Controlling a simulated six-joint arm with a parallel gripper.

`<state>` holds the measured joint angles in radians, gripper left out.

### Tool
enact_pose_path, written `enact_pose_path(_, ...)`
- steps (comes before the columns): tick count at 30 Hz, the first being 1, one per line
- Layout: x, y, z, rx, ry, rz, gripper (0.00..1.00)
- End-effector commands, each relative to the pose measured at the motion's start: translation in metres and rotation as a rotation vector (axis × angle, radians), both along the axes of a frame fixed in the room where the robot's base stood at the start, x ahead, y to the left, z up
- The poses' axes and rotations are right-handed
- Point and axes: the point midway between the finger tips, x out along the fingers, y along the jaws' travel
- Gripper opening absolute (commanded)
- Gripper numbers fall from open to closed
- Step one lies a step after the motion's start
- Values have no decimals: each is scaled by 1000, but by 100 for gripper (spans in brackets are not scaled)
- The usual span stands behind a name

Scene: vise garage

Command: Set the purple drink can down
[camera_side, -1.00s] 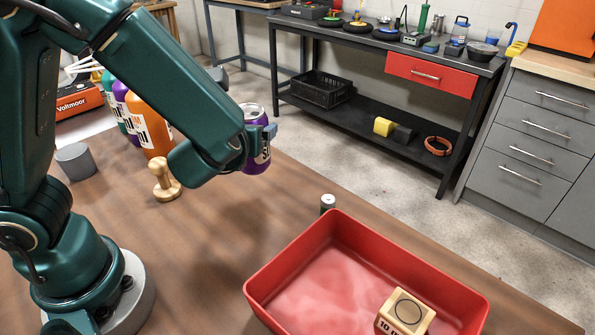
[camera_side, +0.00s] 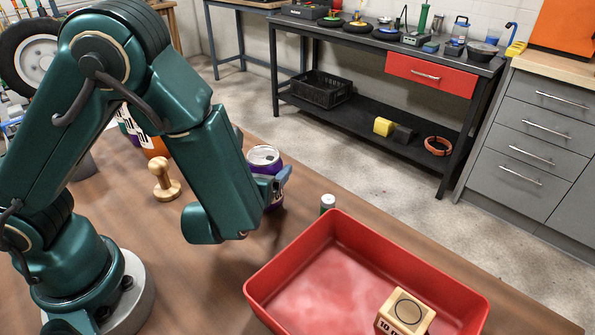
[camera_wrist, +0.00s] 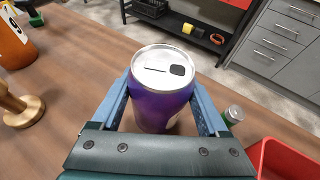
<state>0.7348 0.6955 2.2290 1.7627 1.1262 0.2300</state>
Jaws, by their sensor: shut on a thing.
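The purple drink can (camera_side: 264,156) with a silver top is upright between the fingers of my gripper (camera_side: 278,184) in the side view. In the wrist view the can (camera_wrist: 161,92) stands between the two blue fingers of my gripper (camera_wrist: 165,105), which are shut on its sides. The can is low over the wooden table (camera_side: 235,285), left of and behind the red tray. My wrist hides part of the can in the side view, and I cannot tell whether its bottom touches the table.
A red tray (camera_side: 262,281) holding a wooden block (camera_side: 407,311) is at the front right. A small green battery-like cylinder (camera_side: 327,203) stands right of the can. A wooden knob-like piece (camera_side: 164,182) and an orange bottle (camera_side: 153,146) are to the left. Bare table lies between.

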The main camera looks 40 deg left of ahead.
Motion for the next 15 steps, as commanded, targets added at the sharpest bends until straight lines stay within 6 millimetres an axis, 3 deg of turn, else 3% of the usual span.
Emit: enact_pose_path(15, 0, 0, -12, 0, 0, -1, 26)
